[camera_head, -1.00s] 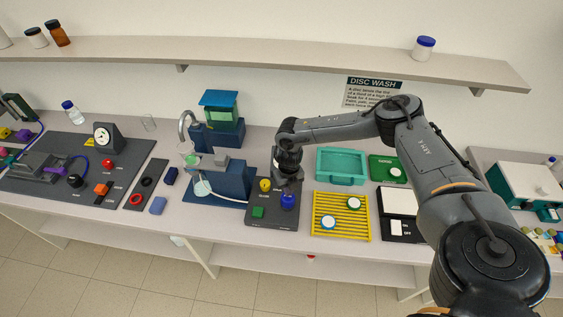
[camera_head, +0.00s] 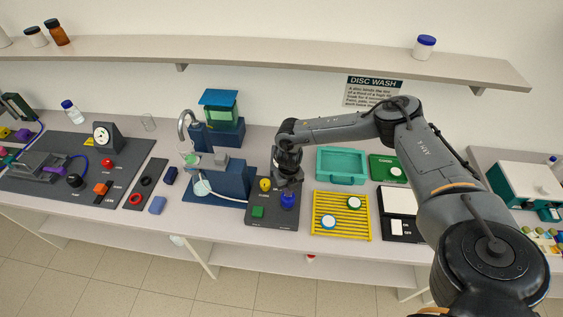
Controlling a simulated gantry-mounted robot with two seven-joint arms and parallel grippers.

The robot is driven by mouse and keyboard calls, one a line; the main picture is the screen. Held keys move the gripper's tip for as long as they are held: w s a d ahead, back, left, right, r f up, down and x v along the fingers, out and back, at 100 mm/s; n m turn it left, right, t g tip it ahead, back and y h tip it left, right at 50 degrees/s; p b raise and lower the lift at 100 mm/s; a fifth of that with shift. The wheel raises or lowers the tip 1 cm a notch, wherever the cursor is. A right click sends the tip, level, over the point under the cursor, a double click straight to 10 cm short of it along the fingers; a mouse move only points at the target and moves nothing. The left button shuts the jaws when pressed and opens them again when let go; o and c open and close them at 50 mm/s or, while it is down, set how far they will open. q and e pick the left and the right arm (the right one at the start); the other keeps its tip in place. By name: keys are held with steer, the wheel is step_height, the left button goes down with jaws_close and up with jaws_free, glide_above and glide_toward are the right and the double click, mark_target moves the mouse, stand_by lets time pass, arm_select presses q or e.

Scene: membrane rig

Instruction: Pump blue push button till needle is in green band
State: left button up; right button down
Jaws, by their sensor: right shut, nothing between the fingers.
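My right gripper (camera_head: 288,190) points down right over the blue button, shut and empty. Its tips hide the button's top, and I cannot tell whether they press it. A round white dial (camera_head: 103,135) stands on a dark mat at the left. Its needle and any green band are too small to read. My left gripper is not in view.
A blue stand with a glass vessel and hose (camera_head: 232,180) is left of the panel. A yellow rack (camera_head: 342,224) with white discs is close on the right, with a teal tray (camera_head: 342,165) behind it. A shelf (camera_head: 280,55) runs above.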

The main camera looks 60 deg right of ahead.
steer(key=shift+f+b, duration=0.9)
steer(key=shift+f, duration=0.85)
steer(key=shift+r+p, duration=2.15)
